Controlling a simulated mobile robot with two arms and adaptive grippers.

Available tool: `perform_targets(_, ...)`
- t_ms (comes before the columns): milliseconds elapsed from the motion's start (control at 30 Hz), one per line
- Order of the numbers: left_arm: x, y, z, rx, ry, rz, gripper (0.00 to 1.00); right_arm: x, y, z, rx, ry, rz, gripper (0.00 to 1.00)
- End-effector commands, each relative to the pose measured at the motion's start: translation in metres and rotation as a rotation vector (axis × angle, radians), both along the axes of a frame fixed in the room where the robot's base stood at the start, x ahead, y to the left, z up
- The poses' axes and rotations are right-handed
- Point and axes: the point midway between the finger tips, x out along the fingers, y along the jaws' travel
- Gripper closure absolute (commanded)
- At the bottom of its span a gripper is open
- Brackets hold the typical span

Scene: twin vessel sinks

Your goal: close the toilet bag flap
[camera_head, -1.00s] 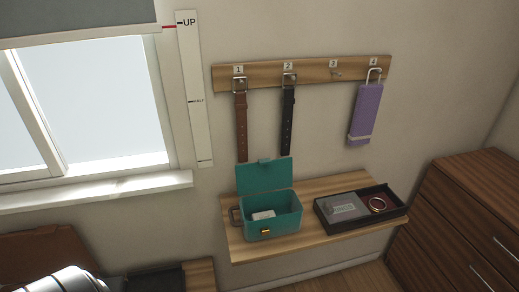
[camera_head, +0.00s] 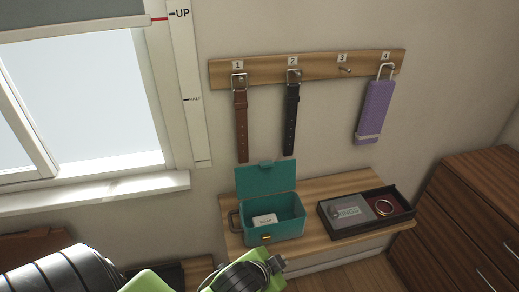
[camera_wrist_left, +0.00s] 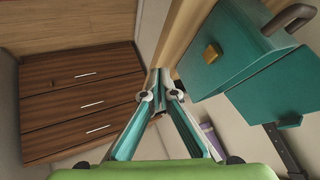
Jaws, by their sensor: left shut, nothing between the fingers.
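The teal toilet bag (camera_head: 285,230) stands on the wooden shelf with its flap (camera_head: 266,179) open, standing up at the back. A white labelled item (camera_head: 264,220) lies inside. The gold clasp (camera_head: 266,238) is on its front and a handle (camera_head: 235,221) on its left side. My left gripper (camera_head: 276,264) is just in front of and below the bag's front, apart from it. In the left wrist view the bag (camera_wrist_left: 225,50) is at upper right, its open flap (camera_wrist_left: 275,95) below it; my left gripper (camera_wrist_left: 160,78) is shut and empty beside it. My right gripper is out of view.
A dark tray (camera_head: 342,228) with a grey card and a ring sits on the shelf (camera_head: 310,188), right of the bag. Belts (camera_head: 241,125) and a purple item (camera_head: 374,110) hang from the wall rack. A brown dresser (camera_head: 470,215) stands at right.

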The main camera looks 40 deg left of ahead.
Motion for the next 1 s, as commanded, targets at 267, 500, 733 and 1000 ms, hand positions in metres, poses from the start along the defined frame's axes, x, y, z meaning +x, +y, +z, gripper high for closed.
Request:
perform_targets(267,0.115,-0.029,0.109,0.322,-0.467,-0.277,1.00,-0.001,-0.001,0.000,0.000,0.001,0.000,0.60)
perform_targets(500,0.180,-0.103,0.249,0.837,-1.015,-0.602,1.00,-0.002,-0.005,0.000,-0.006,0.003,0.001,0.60)
perform_targets(733,0.166,-0.208,0.331,1.535,-1.561,-0.958,1.00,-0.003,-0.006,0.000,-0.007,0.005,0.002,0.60)
perform_targets(1000,0.142,-0.249,0.281,-1.956,1.647,1.193,1.00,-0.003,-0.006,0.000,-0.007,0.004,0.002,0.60)
